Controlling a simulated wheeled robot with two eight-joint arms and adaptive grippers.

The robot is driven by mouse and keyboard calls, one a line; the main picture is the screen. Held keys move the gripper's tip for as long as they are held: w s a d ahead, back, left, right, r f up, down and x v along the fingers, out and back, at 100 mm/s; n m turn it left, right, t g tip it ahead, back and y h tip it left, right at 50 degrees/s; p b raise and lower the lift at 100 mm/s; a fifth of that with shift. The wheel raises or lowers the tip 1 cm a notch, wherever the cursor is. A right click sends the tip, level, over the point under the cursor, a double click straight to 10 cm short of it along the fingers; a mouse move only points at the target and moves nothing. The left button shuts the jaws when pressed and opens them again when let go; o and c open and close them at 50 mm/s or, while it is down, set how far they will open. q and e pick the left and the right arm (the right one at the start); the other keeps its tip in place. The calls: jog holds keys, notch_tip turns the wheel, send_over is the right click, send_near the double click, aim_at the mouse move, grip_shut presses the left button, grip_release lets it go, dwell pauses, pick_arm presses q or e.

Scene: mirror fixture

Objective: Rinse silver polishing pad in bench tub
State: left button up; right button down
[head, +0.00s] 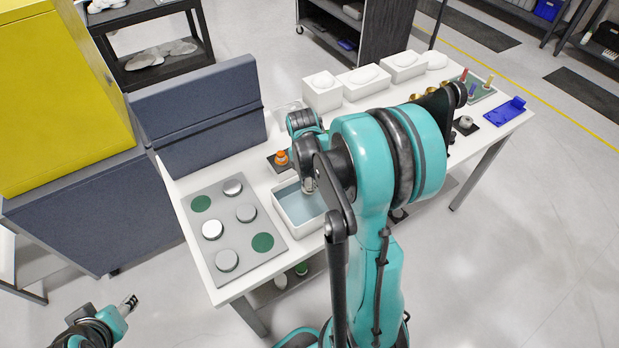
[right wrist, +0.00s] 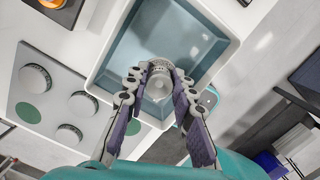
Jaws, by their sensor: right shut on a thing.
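The bench tub (head: 303,230) is a white open box holding blue-grey water, near the front edge of the bench. My right gripper (head: 308,187) reaches down over the tub. In the right wrist view, its fingers (right wrist: 160,74) are shut on a round silver polishing pad (right wrist: 160,86), inside the tub's outline (right wrist: 107,52). I cannot tell whether the pad touches the water. A grey board (head: 222,222) left of the tub carries several silver pads (head: 212,229) and two bare green discs (head: 201,203). My left gripper (head: 130,301) is off the bench at lower left; its jaw state is unclear.
An orange-topped item (head: 281,157) sits just behind the tub. A dark blue panel (head: 205,125) stands along the bench's left back. White boxes (head: 363,80) line the back edge. A blue holder (head: 505,111) lies at the far right. My right arm hides the middle of the bench.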

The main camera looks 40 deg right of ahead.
jog(key=shift+f+b, duration=4.05)
jog(key=shift+f, duration=1)
jog(key=shift+a, duration=0.2)
jog(key=shift+a, duration=0.6)
jog(key=shift+d, duration=0.15)
jog(key=shift+d, duration=0.7)
jog(key=shift+a, duration=0.2)
jog(key=shift+a, duration=0.65)
